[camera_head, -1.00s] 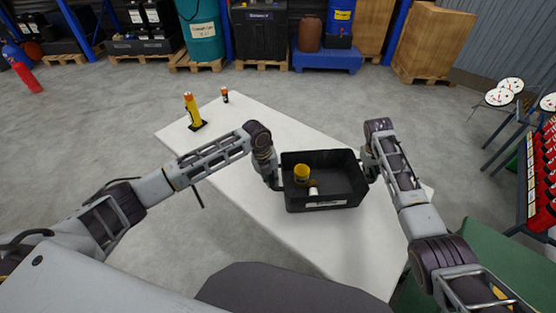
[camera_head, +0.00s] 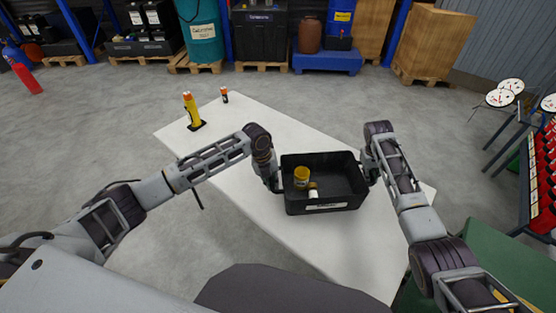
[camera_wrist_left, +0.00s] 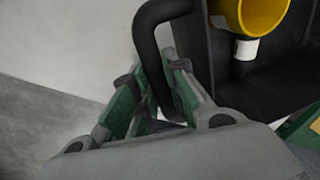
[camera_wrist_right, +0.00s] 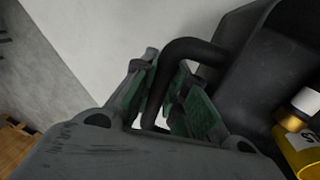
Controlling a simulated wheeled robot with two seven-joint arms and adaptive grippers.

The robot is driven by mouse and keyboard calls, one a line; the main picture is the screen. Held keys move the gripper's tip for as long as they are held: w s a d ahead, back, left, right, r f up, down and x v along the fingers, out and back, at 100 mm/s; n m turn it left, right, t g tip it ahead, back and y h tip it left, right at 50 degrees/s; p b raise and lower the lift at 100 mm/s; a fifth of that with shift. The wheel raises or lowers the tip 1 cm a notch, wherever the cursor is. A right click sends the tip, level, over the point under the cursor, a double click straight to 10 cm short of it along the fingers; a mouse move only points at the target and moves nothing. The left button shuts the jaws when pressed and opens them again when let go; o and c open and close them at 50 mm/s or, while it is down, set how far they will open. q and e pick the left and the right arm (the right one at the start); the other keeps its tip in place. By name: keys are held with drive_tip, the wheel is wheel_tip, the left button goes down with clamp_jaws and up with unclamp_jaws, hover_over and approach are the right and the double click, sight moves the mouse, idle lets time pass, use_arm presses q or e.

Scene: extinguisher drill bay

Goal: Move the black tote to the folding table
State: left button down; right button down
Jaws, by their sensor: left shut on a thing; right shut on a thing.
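The black tote (camera_head: 325,207) is over the white folding table (camera_head: 240,125), between my two grippers in the head view. I cannot tell whether its base touches the tabletop. It holds a yellow cylinder (camera_head: 301,176) and a small white-labelled item (camera_head: 313,192). My left gripper (camera_wrist_left: 158,100) is shut on the tote's left handle, a black loop (camera_wrist_left: 146,45). My right gripper (camera_wrist_right: 158,95) is shut on the right handle (camera_wrist_right: 185,50). The fingertips are mostly hidden in the head view.
A yellow bottle with an orange top (camera_head: 191,110) stands on a black base at the table's far left, near a small orange-topped item (camera_head: 224,96). A green surface (camera_head: 470,245) lies at the right. A red rack (camera_head: 542,180) stands further right.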

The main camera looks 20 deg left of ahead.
use_arm(q)
drive_tip(key=c, duration=1.8)
unclamp_jaws()
drive_tip(key=shift+a+f, duration=0.1)
drive_tip(key=shift+a, duration=0.1)
drive_tip(key=shift+c, duration=0.2)
use_arm(e)
drive_tip(key=c, duration=1.8)
unclamp_jaws()
drive_tip(key=shift+d, duration=0.2)
drive_tip(key=shift+c, duration=0.2)
use_arm(q)
drive_tip(key=o, duration=0.4)
drive_tip(key=shift+d, duration=0.1)
use_arm(e)
drive_tip(key=o, duration=0.4)
drive_tip(key=shift+a, duration=0.1)
use_arm(q)
drive_tip(key=shift+d, duration=0.1)
drive_tip(key=shift+r, duration=0.25)
use_arm(e)
drive_tip(key=shift+a, duration=0.1)
use_arm(q)
wheel_tip(320, 180, up, 8)
drive_tip(key=a, duration=0.1)
drive_tip(key=shift+s+a+f, duration=0.25)
drive_tip(key=shift+s, duration=0.05)
